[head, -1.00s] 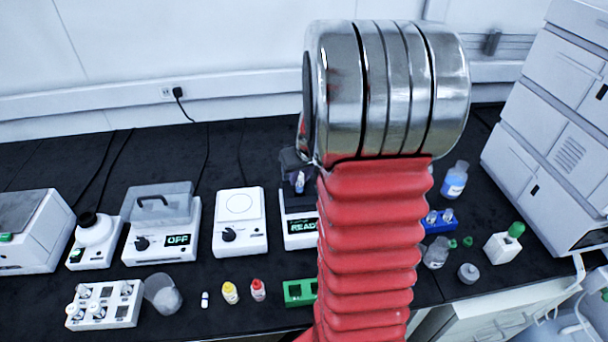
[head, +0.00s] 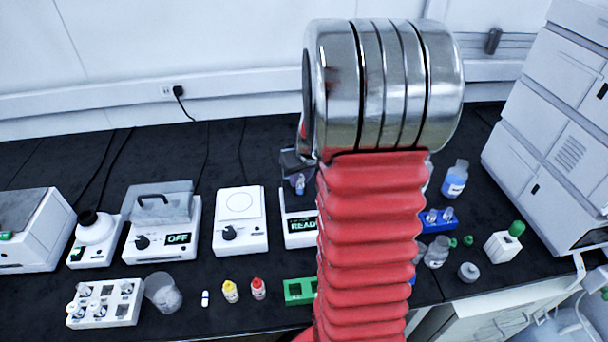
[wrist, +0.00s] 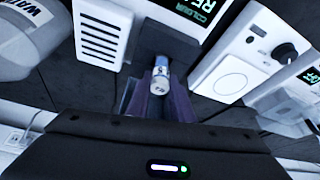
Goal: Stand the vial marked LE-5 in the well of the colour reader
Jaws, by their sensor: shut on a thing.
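My gripper (wrist: 156,97) is shut on a small vial (wrist: 160,76) with a pale cap and a blue-and-white label; its mark is not readable. In the head view, the vial (head: 299,185) hangs from my gripper (head: 298,168) over the back part of the colour reader (head: 299,241), a white box with a dark top and a lit READY display. My arm hides the reader's right side. The reader also shows in the wrist view (wrist: 178,13), with its dark top (wrist: 165,43) around the vial's far end. The well is hidden, and whether the vial touches it cannot be told.
A white plate device with a knob (head: 240,221) stands just left of the reader. A green rack (head: 299,291) lies in front. A blue rack with vials (head: 437,221) and a blue-liquid bottle (head: 454,181) stand right of my arm.

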